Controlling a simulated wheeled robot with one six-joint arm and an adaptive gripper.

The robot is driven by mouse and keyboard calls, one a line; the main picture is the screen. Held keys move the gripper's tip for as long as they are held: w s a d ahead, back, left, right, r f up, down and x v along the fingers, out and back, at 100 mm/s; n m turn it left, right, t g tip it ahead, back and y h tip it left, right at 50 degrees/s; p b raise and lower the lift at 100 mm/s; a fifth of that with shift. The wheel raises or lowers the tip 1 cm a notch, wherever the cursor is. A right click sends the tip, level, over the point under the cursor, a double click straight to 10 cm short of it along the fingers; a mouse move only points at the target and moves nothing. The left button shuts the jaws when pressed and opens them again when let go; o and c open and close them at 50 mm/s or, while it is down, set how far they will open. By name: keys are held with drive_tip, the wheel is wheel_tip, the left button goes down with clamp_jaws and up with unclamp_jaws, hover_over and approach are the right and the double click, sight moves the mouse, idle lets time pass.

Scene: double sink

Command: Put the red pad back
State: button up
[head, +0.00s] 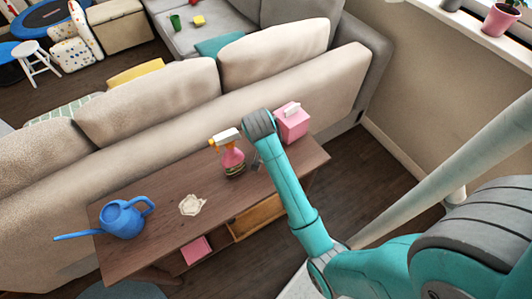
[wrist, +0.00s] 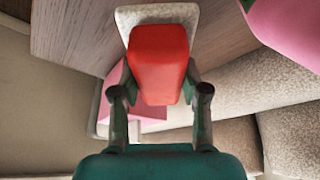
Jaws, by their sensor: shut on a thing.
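The red pad (wrist: 160,62) is a rounded red block between the two fingers of my gripper (wrist: 160,84) in the wrist view. The fingers are shut on its sides. A pale speckled piece with rounded corners (wrist: 158,14) shows behind the pad; I cannot tell whether they touch. In the head view, my gripper (head: 257,161) is mostly hidden under my teal arm, over the right part of the wooden table (head: 160,179), just right of the pink spray bottle (head: 233,162). The pad cannot be made out there.
A pink tissue box (head: 293,123) stands at the table's right end. A blue watering can (head: 122,219) stands at the left, and a whitish patch (head: 191,204) lies mid-table. A pink item (head: 196,250) is on the lower shelf. The beige sofa (head: 150,100) runs along the far side.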

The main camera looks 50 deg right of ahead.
drive_tip(key=shift+f, duration=2.7)
drive_tip(key=o, duration=1.1)
drive_tip(key=shift+f, duration=0.1)
drive_tip(key=v, duration=1.2)
